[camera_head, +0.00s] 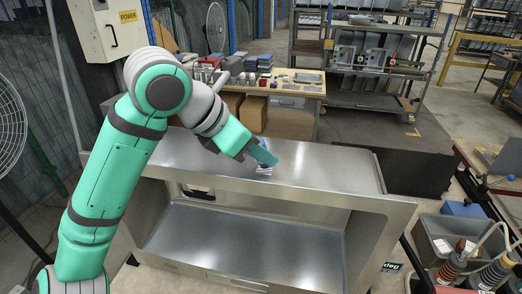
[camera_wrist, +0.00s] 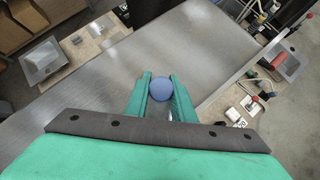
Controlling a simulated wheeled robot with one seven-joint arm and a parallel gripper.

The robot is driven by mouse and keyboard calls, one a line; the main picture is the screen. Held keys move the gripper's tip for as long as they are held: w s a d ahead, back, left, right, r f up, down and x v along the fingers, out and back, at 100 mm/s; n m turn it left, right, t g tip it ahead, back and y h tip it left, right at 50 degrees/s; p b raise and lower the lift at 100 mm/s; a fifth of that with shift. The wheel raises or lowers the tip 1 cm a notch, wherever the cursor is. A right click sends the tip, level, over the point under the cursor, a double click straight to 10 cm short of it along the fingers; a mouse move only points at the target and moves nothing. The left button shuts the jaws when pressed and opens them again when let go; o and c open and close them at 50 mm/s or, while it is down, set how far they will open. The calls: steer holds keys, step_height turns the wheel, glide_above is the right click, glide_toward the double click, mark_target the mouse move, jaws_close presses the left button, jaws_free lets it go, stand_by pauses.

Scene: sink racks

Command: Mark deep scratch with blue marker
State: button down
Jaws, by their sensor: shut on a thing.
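My gripper (camera_head: 263,158) is over the steel worktop (camera_head: 330,172), close to its surface near the middle. In the wrist view, its two green fingers (camera_wrist: 160,80) are shut on the blue marker (camera_wrist: 161,90), whose round blue end faces the camera. The rest of the marker is mostly hidden behind that end. In the head view, a small pale and blue part shows just under the fingers; I cannot tell whether it touches the worktop. I cannot make out a deep scratch on the steel; the area under the gripper is partly hidden.
The worktop around my gripper looks bare. Below it is an open steel shelf (camera_head: 240,245). Behind stands a table (camera_head: 310,93) with boxes and small items. A grey bin (camera_head: 440,245) with tools is at the right, and a fan (camera_head: 12,130) at the left.

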steer(key=shift+f, duration=0.6)
stand_by(1.3)
steer(key=shift+r, duration=3.55)
